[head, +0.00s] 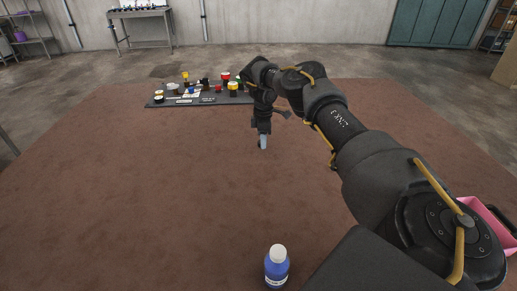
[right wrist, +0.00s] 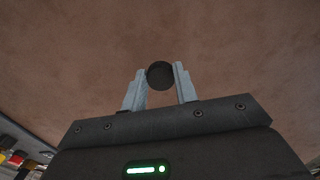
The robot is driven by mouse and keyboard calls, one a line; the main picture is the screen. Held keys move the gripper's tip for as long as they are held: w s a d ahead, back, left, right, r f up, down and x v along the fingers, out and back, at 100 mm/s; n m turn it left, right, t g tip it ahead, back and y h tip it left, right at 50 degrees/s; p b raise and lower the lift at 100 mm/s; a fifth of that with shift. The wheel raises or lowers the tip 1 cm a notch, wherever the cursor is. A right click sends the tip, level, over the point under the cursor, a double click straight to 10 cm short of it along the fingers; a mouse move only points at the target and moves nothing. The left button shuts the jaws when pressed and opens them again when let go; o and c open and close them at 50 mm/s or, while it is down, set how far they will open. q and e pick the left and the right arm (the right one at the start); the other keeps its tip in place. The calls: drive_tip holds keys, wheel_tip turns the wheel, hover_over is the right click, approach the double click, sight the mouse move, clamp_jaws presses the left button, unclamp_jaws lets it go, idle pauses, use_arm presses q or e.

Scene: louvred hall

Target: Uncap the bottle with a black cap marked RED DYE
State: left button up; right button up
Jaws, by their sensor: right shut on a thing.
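My right gripper (head: 263,142) points down over the brown surface, in front of the dark tray. In the right wrist view its two pale fingers (right wrist: 160,84) are shut on a round black thing (right wrist: 160,75), which looks like a cap seen from above. No bottle body shows under it in either view. I cannot read RED DYE on anything; several small bottles and jars stand crowded on the tray, partly behind my right arm, too small to tell apart. My left gripper is not in view.
The dark tray (head: 168,103) lies at the back with small label cards. A blue bottle with a white cap (head: 277,268) stands upright at the near edge. A pink bin (head: 481,211) shows at the right, partly behind my arm. The left and middle of the brown surface (head: 130,190) are clear.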

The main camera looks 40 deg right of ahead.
sight(262, 152)
drive_tip(key=shift+w+d+f, duration=0.1)
drive_tip(key=shift+w+f, duration=0.1)
drive_tip(key=shift+f, duration=0.05)
wheel_tip(262, 152, down, 2)
drive_tip(key=shift+w+f, duration=0.1)
drive_tip(key=shift+f, duration=0.45)
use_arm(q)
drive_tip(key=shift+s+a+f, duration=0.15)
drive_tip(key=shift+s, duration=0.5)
use_arm(e)
drive_tip(key=shift+f, duration=0.1)
drive_tip(key=o, duration=0.6)
drive_tip(key=shift+f, duration=0.1)
drive_tip(key=o, duration=0.5)
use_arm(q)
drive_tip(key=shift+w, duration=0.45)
